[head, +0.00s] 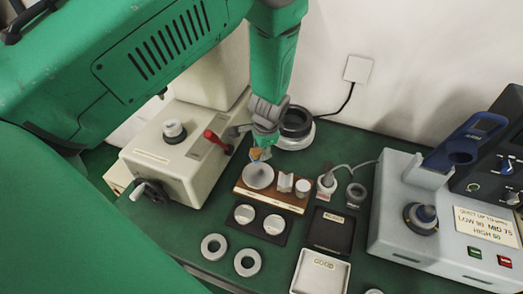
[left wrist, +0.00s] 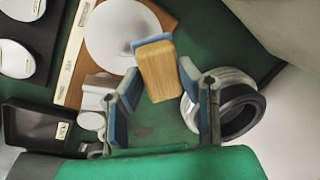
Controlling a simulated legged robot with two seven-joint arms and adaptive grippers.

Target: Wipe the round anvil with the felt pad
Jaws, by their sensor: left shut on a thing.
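The round anvil (head: 258,177) is a pale disc at the left end of a wooden base (head: 293,203). It shows large in the left wrist view (left wrist: 112,38). My left gripper (head: 262,148) points down just above the anvil's far edge. It is shut on the felt pad, a wooden block with a blue felt edge (left wrist: 158,70), held between the fingers. The felt edge overlaps the anvil's rim in the left wrist view; I cannot tell whether they touch. My right gripper is not in view.
A cream machine with a red lever (head: 211,137) stands left. Stacked dark and pale rings (head: 296,124) are close behind the gripper. A black tray with two discs (head: 258,222), two loose rings (head: 214,247), dark and white trays (head: 320,273) lie in front. A grey gauge box (head: 440,225) stands right.

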